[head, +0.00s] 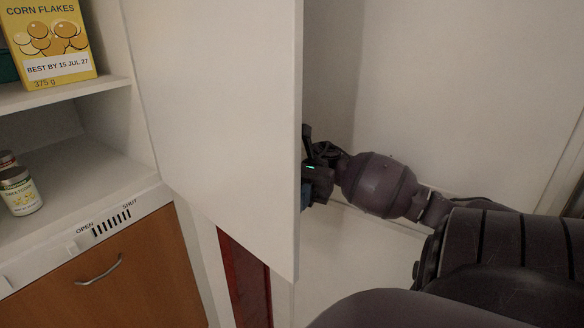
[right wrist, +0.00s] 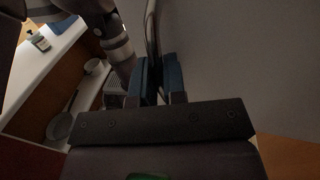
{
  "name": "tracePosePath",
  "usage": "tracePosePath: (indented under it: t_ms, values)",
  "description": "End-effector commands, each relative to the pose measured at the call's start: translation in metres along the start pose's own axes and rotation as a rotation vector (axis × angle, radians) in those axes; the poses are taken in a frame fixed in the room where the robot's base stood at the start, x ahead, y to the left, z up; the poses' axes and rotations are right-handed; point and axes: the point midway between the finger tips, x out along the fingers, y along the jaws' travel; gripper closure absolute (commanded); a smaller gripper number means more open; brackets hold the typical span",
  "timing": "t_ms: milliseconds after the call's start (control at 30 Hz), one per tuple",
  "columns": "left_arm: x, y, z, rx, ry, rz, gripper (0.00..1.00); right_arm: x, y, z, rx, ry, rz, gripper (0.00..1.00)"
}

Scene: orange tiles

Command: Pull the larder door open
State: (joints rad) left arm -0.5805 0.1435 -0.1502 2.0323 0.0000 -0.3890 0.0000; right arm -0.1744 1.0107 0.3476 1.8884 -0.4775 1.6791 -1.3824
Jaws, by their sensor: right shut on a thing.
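The larder door (head: 220,110) is a tall plain white panel in the middle of the head view. It stands out at an angle beside the open shelves on the left. My right gripper (head: 308,180) is at the door's right-hand edge, partly hidden behind it. In the right wrist view, the blue pads of my right gripper (right wrist: 160,82) are close together on a thin bar-like handle (right wrist: 151,30). The door's grey-looking face (right wrist: 235,60) is just to the right of the pads there. The grip itself is partly hidden. My left gripper is not seen.
A yellow corn flakes box (head: 50,42) stands on the upper shelf, and a small jar (head: 20,190) is on the lower one. Below is a brown cupboard front (head: 120,265) with a metal handle. A pale wall (head: 450,80) is behind my right arm.

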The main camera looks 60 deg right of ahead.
Motion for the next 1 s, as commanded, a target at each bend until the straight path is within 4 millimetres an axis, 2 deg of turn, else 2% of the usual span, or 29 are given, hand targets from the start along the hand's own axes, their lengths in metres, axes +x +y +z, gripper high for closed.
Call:
tracePosePath:
  t_ms: [333, 367, 400, 733, 867, 1000]
  values:
    - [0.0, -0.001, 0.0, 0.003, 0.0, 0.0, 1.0, 0.0, 0.0, 0.001, -0.001, 0.0, -0.001, 1.0]
    - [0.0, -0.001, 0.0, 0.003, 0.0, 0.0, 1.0, 0.0, 0.0, 0.001, -0.001, 0.0, -0.001, 0.84]
    - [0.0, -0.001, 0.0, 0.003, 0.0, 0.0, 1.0, 0.0, 0.0, 0.001, -0.001, 0.0, -0.001, 0.79]
    - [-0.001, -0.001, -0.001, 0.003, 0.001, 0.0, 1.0, 0.0, 0.0, 0.003, -0.001, 0.001, 0.0, 0.79]
    - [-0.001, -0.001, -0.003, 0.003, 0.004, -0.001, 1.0, 0.0, 0.0, 0.015, -0.004, 0.001, 0.0, 0.79]
    - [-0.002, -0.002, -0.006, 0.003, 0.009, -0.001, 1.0, 0.0, 0.0, 0.04, -0.006, 0.002, 0.0, 0.79]
